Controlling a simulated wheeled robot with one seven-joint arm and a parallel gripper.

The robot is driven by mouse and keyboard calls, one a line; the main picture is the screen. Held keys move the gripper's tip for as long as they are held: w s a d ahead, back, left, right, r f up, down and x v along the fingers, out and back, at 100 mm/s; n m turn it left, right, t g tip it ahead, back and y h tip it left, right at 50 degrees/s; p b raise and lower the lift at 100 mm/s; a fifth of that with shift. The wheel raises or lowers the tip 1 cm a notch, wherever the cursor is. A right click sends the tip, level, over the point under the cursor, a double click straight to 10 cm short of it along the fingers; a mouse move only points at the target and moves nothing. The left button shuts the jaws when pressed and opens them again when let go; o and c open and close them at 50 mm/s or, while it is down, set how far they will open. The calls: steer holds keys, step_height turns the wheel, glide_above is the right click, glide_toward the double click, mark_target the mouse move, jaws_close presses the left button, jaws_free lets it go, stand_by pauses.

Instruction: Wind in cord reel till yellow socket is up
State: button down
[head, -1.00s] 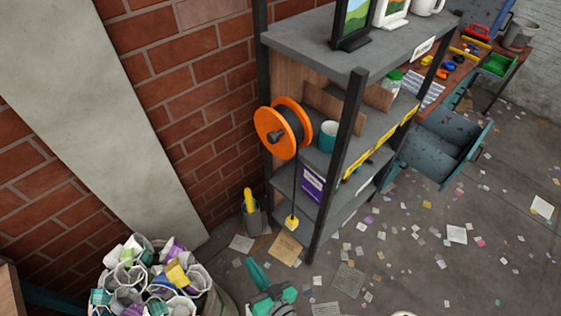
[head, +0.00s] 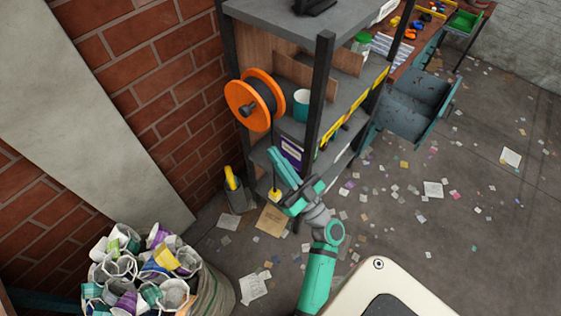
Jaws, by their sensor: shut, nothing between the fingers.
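The orange cord reel (head: 250,103) is mounted on the near end of the grey shelf unit, with black cord wound between its two flanges. A dark knob (head: 246,110) shows at its face. The black cord hangs straight down, and the yellow socket (head: 274,196) is at its lower end, low near the shelf foot. My gripper (head: 275,154) is shut and empty. In the picture it is below and right of the reel and above the socket, apart from the knob. Part of the hanging cord passes close to the fingers; contact cannot be told.
The shelf post (head: 318,100) stands just right of my gripper. A teal mug (head: 301,105) and a purple box (head: 291,150) are on the shelves. A grey holder with a yellow handle (head: 232,180) and a sack of cups (head: 215,290) stand left. Paper scraps litter the floor.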

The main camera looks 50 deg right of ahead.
steer(key=x, duration=0.9)
steer(key=shift+w+r, duration=0.15)
steer(key=shift+w, duration=0.2)
steer(key=shift+d+r, duration=0.1)
steer(key=shift+d, duration=0.05)
